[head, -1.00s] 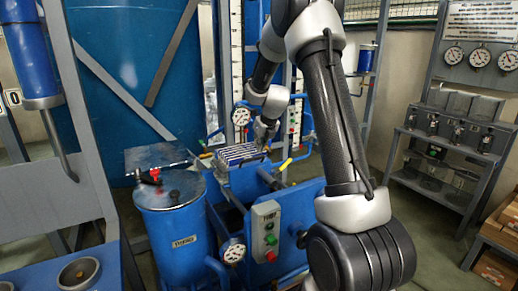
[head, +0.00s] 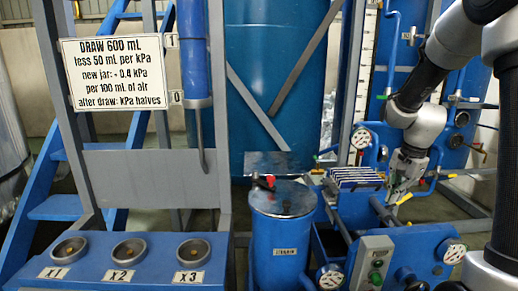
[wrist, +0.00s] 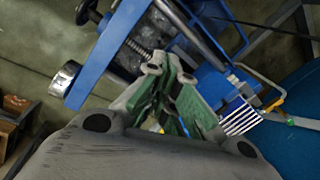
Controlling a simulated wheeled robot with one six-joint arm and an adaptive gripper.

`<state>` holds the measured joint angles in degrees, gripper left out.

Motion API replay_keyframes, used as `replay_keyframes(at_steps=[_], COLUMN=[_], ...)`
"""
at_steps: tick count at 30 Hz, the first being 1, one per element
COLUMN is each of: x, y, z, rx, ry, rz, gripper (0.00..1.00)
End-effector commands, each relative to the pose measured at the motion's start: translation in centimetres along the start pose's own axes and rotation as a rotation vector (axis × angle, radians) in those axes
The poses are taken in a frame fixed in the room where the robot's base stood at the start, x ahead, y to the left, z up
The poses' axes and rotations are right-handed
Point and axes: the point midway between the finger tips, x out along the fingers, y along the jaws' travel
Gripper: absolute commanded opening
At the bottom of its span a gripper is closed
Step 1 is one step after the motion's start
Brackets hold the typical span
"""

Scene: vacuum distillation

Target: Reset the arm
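My arm reaches in from the right of the head view. In the wrist view my gripper (wrist: 167,72) shows two green-padded fingers with a narrow gap between the tips and nothing seen held there. The striped rack also shows in the wrist view (wrist: 240,117), to the right of the fingers. Contact with the frame cannot be told.
A blue drum (head: 282,245) with a red-handled lid stands left of the machine. A control box (head: 371,262) and gauges sit at its front. A bench (head: 130,262) with three round sockets is at left, below a sign (head: 112,72). A large blue tank (head: 275,95) stands behind.

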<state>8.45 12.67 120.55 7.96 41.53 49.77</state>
Motion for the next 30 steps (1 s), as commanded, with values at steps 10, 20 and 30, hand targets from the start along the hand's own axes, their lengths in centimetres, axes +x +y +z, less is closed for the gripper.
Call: replay_keyframes(at_steps=[10,20,30], x=[-10.6,-14.8,-15.7], y=[13.5,17.8,17.6], z=[10.7,14.4,14.7], rx=[-1.0,-1.11,-1.121], ry=[0.038,0.243,0.28], rz=[0.053,-0.054,-0.082], gripper=[0.0,0.0,0.0])
